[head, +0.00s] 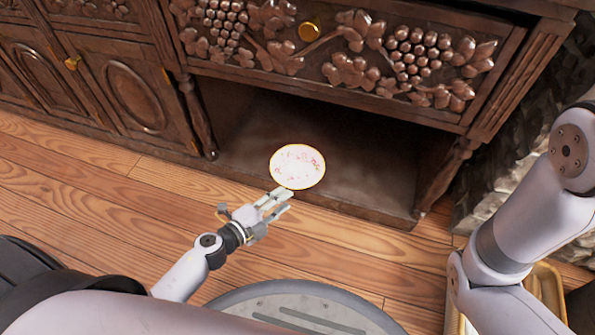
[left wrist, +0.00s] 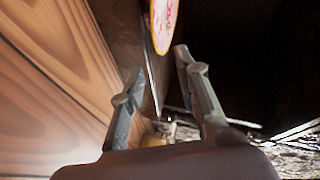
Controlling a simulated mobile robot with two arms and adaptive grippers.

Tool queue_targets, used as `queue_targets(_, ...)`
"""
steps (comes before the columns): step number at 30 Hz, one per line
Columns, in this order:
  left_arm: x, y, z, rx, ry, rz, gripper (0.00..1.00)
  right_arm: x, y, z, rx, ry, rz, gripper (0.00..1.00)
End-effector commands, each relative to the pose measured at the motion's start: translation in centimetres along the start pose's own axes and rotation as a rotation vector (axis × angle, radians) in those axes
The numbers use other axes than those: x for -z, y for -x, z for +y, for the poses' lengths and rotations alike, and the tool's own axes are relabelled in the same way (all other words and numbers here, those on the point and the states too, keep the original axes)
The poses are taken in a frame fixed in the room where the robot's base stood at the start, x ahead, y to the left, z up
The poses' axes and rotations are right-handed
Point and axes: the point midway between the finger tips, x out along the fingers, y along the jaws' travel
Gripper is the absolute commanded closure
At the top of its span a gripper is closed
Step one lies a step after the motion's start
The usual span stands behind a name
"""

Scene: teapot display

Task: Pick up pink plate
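The pink plate (head: 298,167) is round, with pink floral marks and a gold rim. In the head view it is at the front of the open lower recess of the cabinet. Its edge also shows at the top of the left wrist view (left wrist: 163,22). My left gripper (head: 280,202) is just in front of the plate's near edge. In the left wrist view its fingers (left wrist: 160,92) are apart, with nothing held between them; the plate lies beyond the fingertips. Whether a fingertip touches the plate is unclear. My right gripper is outside both views.
A dark carved wooden cabinet (head: 380,60) stands over the recess, with a turned leg (head: 195,115) to the left. The recess beside the plate looks empty. Bare wooden floor (head: 80,185) lies in front. A gold-edged object (head: 548,290) is at the lower right.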

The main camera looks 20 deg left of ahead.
Motion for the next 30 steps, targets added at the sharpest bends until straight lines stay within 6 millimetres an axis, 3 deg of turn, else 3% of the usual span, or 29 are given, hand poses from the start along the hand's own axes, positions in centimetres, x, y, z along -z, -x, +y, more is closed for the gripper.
queue_targets(7, -0.3, -1.9, 0.2, 0.001, -0.003, 0.0, 0.7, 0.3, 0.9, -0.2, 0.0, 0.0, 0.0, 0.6)
queue_targets(12, -0.9, -4.5, 0.5, 0.002, -0.004, 0.0, 0.7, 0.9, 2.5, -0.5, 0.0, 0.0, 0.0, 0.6)
queue_targets(16, -0.8, -5.9, 0.3, 0.0, -0.002, 0.0, 0.7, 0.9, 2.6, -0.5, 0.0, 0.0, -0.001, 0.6)
queue_targets(25, -0.7, -6.3, 0.2, -0.001, 0.0, -0.001, 0.7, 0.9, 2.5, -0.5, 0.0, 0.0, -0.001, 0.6)
queue_targets(30, -0.7, -6.3, 0.2, -0.001, 0.0, -0.001, 0.81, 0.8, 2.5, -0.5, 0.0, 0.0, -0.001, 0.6)
